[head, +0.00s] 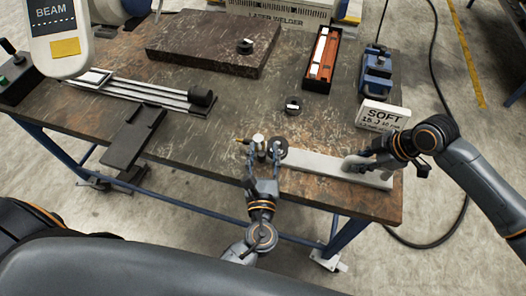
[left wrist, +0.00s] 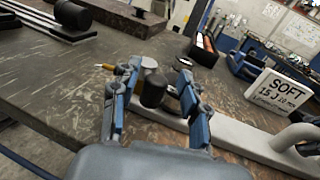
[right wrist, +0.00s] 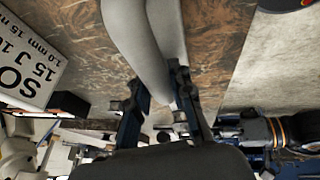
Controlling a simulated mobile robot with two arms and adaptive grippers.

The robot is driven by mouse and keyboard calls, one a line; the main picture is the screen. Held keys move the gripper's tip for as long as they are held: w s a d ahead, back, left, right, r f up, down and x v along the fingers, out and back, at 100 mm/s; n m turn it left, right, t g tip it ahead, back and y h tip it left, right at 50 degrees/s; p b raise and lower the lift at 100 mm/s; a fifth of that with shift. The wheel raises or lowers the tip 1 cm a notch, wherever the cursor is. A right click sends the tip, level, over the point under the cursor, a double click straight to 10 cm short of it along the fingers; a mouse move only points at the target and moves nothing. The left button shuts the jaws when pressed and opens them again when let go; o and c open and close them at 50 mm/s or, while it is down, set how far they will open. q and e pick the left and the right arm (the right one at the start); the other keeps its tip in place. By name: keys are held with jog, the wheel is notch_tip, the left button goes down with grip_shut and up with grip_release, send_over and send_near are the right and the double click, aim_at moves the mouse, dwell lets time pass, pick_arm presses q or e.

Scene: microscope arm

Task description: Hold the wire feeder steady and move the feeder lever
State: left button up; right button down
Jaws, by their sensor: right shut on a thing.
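The wire feeder, a long light-grey bar (head: 325,169), lies along the table's front right edge in the head view. A curved grey handle rises at its right end; it also shows in the right wrist view (right wrist: 145,40). My right gripper (head: 366,160) is shut on this handle. At the bar's left end is a small cluster with a pale-topped dark cylinder (left wrist: 153,90) and a brass tip (left wrist: 107,66); this cylinder may be the lever. My left gripper (head: 262,163) is open, its fingers on either side of the cylinder with visible gaps.
A SOFT 15 J sign (head: 383,115) stands behind the handle. A blue vise (head: 376,72), a dark tray with orange and white rods (head: 321,60), a dark slab (head: 205,48) and a railed fixture (head: 150,92) are farther back. The table's middle is mostly clear.

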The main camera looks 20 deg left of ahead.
jog(key=shift+w+r, duration=0.1)
jog(key=shift+r, duration=0.05)
pick_arm(q)
jog(key=v, duration=1.2)
pick_arm(e)
jog(key=c, duration=1.1)
grip_release()
jog(key=shift+d, duration=0.1)
